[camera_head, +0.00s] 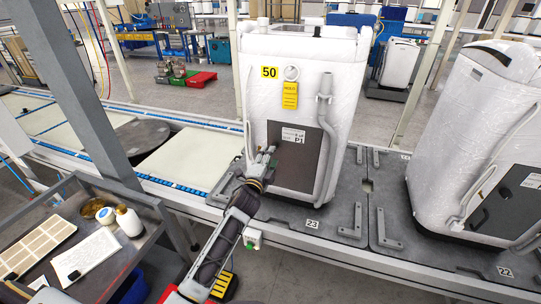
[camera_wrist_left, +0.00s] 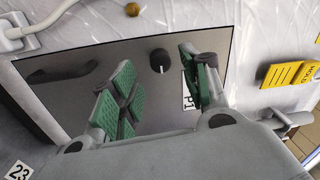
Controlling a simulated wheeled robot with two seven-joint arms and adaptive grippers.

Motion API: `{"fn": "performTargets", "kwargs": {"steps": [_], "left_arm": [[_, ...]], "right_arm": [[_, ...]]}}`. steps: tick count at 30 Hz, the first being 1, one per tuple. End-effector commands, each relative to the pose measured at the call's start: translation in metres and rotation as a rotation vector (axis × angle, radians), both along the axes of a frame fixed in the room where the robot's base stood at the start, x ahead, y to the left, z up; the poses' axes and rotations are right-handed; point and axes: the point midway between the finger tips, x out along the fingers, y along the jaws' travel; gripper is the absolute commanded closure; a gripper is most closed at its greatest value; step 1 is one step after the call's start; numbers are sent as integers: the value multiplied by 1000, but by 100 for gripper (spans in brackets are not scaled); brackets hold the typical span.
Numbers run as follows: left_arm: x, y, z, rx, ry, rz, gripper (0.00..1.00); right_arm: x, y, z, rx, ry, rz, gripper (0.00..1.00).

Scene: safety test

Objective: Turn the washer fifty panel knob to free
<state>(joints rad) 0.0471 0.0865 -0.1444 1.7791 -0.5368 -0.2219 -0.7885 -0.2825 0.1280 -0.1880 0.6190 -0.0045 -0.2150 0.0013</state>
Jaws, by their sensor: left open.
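The washer marked 50 (camera_head: 330,60) is a white wrapped unit with a dark grey panel (camera_head: 315,165) low on its front. The panel also fills the middle of the left wrist view (camera_wrist_left: 80,85). There a round black knob (camera_wrist_left: 159,58) with a white pointer line sits on it, next to a white P1 label (camera_wrist_left: 188,97). My left gripper (camera_head: 266,156) is in front of the panel's left part. In the wrist view its green-padded fingers (camera_wrist_left: 163,78) are open on either side of the knob, apparently not touching it. In the head view I cannot make out the knob. My right gripper is not in view.
A grey hose (camera_head: 325,125) runs down the washer's right side. A yellow HOLD tag (camera_head: 290,95) hangs above the panel. Another wrapped washer (camera_head: 480,140) stands at right. A cart (camera_head: 70,240) with a bottle (camera_head: 128,220) stands at lower left.

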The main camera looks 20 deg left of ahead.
Motion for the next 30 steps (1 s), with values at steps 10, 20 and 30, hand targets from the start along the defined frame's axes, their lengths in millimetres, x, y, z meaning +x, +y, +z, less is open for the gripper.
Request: {"fn": "performTargets", "kwargs": {"steps": [10, 20, 30], "left_arm": [[-31, 1, -3, 0, 1, 0, 54], [-59, 2, -4, 0, 0, 0, 54], [-83, 3, -5, -1, 0, 0, 54]], "right_arm": [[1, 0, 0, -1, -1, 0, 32], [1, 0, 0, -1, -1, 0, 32], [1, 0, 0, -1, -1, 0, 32]]}}
